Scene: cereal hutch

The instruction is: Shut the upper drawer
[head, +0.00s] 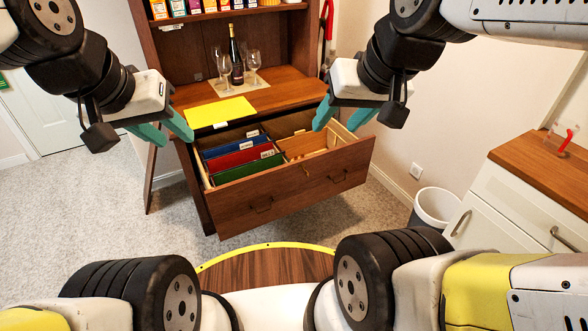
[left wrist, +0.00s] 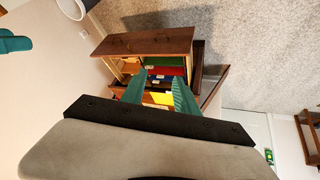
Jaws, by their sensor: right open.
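The upper drawer (head: 300,187) is pulled well out of the wooden hutch, its brown front with two dark handles facing me. It also shows in the left wrist view (left wrist: 150,42). Blue, red and green folders (head: 240,157) stand inside it on the left, and a wooden divided part is on the right. My left gripper (head: 178,141) is open and empty, above and beside the drawer's left rear. The left wrist view shows its fingers (left wrist: 159,76) spread apart. My right gripper (head: 335,127) is open over the drawer's right rear side. Whether it touches the drawer is unclear.
A yellow sheet (head: 220,111) lies on the hutch top (head: 285,87) near its front edge. A bottle (head: 236,62) and glasses stand on a mat behind it. A white bin (head: 437,206) and a white cabinet (head: 510,215) are to the right. Carpet is clear on the left.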

